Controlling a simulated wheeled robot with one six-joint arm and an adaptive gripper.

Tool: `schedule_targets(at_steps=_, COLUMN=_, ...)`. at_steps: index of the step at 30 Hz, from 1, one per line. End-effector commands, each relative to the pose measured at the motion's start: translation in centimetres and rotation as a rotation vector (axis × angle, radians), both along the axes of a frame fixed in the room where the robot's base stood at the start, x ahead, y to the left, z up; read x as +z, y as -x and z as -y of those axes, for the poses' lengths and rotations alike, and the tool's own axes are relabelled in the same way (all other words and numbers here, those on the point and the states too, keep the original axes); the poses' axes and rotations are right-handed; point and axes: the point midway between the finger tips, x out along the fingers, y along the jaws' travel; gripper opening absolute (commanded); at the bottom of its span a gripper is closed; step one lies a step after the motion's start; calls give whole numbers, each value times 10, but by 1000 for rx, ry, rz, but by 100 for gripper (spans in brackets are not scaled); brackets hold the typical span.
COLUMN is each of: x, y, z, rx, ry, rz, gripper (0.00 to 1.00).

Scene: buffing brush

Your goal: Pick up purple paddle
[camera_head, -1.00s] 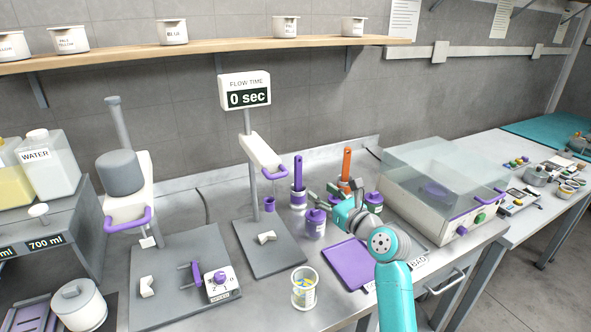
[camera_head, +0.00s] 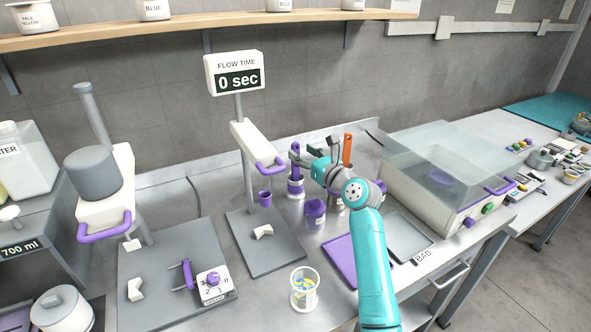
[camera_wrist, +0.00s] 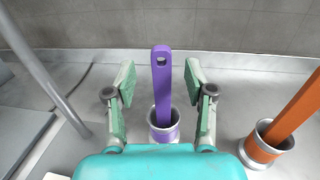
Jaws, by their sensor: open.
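The purple paddle (camera_wrist: 162,85) stands upright in a purple-banded metal cup (camera_wrist: 164,131) in the wrist view. It also shows in the head view (camera_head: 296,168), at the back of the bench. My gripper (camera_wrist: 159,80) is open, with one finger on each side of the paddle's handle and a gap on both sides. In the head view my gripper (camera_head: 307,163) is at the handle's right side. The paddle's lower end is hidden inside the cup.
An orange paddle (camera_wrist: 297,106) leans in an orange-banded cup (camera_wrist: 267,150) on the right. A purple jar (camera_head: 315,212) stands in front of the cups. The flow-time stand (camera_head: 240,100) is on the left. A clear-lidded machine (camera_head: 440,170) is on the right.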

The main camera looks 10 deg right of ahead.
Motion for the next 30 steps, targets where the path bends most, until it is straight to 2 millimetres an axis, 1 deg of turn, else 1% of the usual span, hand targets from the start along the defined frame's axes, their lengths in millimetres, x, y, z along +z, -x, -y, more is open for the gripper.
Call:
schedule_targets(at_steps=3, x=4, y=-17, z=-8, rx=1, ry=0, rz=1, gripper=54)
schedule_targets(at_steps=6, x=4, y=-29, z=-13, rx=1, ry=0, rz=0, gripper=54)
schedule_targets(at_steps=9, x=5, y=-36, z=-17, rx=0, ry=0, rz=1, gripper=54)
schedule_targets(at_steps=17, x=4, y=-39, z=-18, rx=0, ry=0, rz=0, gripper=54)
schedule_targets(at_steps=18, x=4, y=-39, z=-18, rx=0, ry=0, rz=0, gripper=52)
schedule_targets(at_steps=19, x=4, y=-39, z=-18, rx=0, ry=0, rz=1, gripper=44)
schedule_targets(at_steps=20, x=4, y=-39, z=-18, rx=0, ry=0, rz=0, gripper=37)
schedule_targets(at_steps=21, x=4, y=-39, z=-18, rx=0, ry=0, rz=0, gripper=27)
schedule_targets(at_steps=23, x=4, y=-39, z=-18, rx=0, ry=0, rz=0, gripper=12)
schedule_targets(at_steps=24, x=4, y=-39, z=-18, rx=0, ry=0, rz=1, gripper=2)
schedule_targets(at_steps=25, x=4, y=-39, z=-18, rx=0, ry=0, rz=0, gripper=0)
schedule_targets(at_steps=30, x=4, y=-39, z=-18, rx=0, ry=0, rz=1, gripper=0)
